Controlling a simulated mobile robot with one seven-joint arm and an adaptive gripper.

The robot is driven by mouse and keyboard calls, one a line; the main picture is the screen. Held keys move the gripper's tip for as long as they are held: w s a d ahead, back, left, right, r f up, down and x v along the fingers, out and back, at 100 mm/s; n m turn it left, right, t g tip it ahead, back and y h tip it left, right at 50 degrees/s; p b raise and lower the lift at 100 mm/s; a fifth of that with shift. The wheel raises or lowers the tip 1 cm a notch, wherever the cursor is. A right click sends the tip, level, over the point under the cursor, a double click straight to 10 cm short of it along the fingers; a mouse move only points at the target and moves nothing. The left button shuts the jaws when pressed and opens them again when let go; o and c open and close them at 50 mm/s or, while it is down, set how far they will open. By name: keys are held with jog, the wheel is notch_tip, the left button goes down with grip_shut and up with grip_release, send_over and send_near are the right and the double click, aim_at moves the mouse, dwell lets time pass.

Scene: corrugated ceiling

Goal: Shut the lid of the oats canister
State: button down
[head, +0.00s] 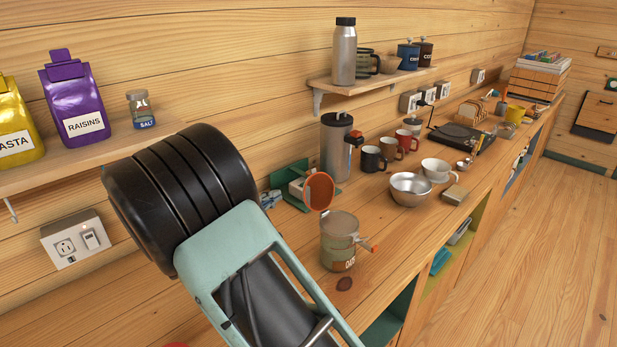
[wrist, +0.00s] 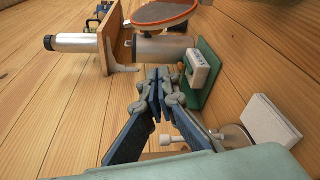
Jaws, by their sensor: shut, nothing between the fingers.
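The oats canister (head: 338,252) stands upright on the counter in the head view, its label facing forward. Its round lid (head: 320,190) is raised, standing up above the left back of the rim, with an orange face showing. In the wrist view, the orange-rimmed lid (wrist: 165,13) appears at the top edge, and I cannot make out the canister body. My gripper (wrist: 157,97) is shut and empty, its blue fingers together, apart from the lid. In the head view, its fingertips (head: 270,199) show left of the lid, with most of it hidden behind my arm.
Mugs (head: 373,158) and a metal bowl (head: 410,188) stand to the right. A wall shelf (head: 365,82) holds a bottle. The counter right of the canister has some bare room.

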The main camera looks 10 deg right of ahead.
aim_at(316, 191)
jog(key=w+d+p, duration=0.3)
jog(key=w+d, duration=0.1)
jog(key=d, duration=0.3)
jog(key=shift+w+d+y+p, duration=0.25)
jog(key=shift+w+y+p, duration=0.05)
jog(key=shift+p, duration=0.1)
jog(key=shift+f, duration=0.1)
jog(key=shift+a+b, duration=0.1)
jog(key=shift+b, duration=0.4)
